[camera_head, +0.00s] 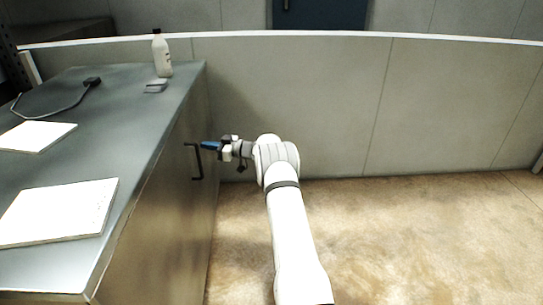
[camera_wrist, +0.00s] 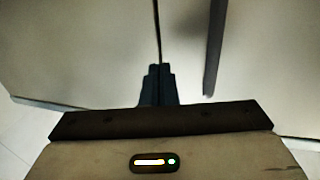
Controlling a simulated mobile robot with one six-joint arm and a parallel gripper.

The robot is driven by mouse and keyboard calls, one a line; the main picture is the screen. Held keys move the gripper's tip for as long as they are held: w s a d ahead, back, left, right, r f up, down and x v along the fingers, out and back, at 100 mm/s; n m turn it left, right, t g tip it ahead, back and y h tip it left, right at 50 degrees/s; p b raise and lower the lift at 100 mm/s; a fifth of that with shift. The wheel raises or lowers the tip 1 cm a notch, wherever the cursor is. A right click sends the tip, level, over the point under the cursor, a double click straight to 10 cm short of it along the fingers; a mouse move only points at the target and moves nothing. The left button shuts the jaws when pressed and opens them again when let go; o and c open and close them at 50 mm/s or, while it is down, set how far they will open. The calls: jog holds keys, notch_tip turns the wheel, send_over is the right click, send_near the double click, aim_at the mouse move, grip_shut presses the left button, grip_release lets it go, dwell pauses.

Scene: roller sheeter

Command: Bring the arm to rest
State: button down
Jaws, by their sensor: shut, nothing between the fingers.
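My gripper (camera_head: 207,145) is at the end of my extended white arm, in front of the cabinet under the counter. Its blue fingertips point left, close to a dark bar handle (camera_head: 196,162) on the cabinet front (camera_head: 170,200); I cannot tell whether they touch it. In the wrist view my gripper's dark fingers (camera_wrist: 158,84) are together, with nothing seen between them. They point along a dark vertical seam between two pale panels, and a dark upright bar, likely the handle (camera_wrist: 213,50), stands to their right.
The counter (camera_head: 130,120) holds a white bottle (camera_head: 162,54), a small grey block (camera_head: 155,86), a black cabled device (camera_head: 92,82) and white sheets (camera_head: 60,212). A low partition (camera_head: 300,90) runs behind. The floor (camera_head: 430,240) to the right is clear.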

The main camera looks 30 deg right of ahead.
jog(key=s+d+p, duration=0.1)
jog(key=s+d, duration=0.3)
jog(key=d, duration=0.5)
jog(key=w+a+r+m+t+h+p, duration=0.15)
jog(key=r+h, duration=0.25)
jog(key=r, duration=0.5)
jog(key=w+r+m+t+h+p, duration=0.2)
jog(key=r+t+h+p, duration=0.1)
jog(key=r, duration=0.6)
jog(key=s+a+r+m+g+h+p, duration=0.1)
jog(key=s+a+r+m+h+p, duration=0.1)
jog(key=s+r+m+h+p, duration=0.75)
jog(key=s+a+r+n+g+y+p, duration=0.1)
jog(key=s+a+g, duration=0.3)
jog(key=s, duration=1.1)
jog(key=s+a+r+n+g+p, duration=0.1)
jog(key=s+a+g, duration=0.3)
jog(key=s, duration=1.1)
jog(key=s+a+r+n+g+y+p, duration=0.1)
jog(key=s+a+g, duration=0.3)
jog(key=s, duration=1.1)
jog(key=shift+s+a+y+p, duration=0.2)
jog(key=shift+a+y+p, duration=0.15)
jog(key=shift+a+p, duration=0.3)
jog(key=shift+g, duration=0.25)
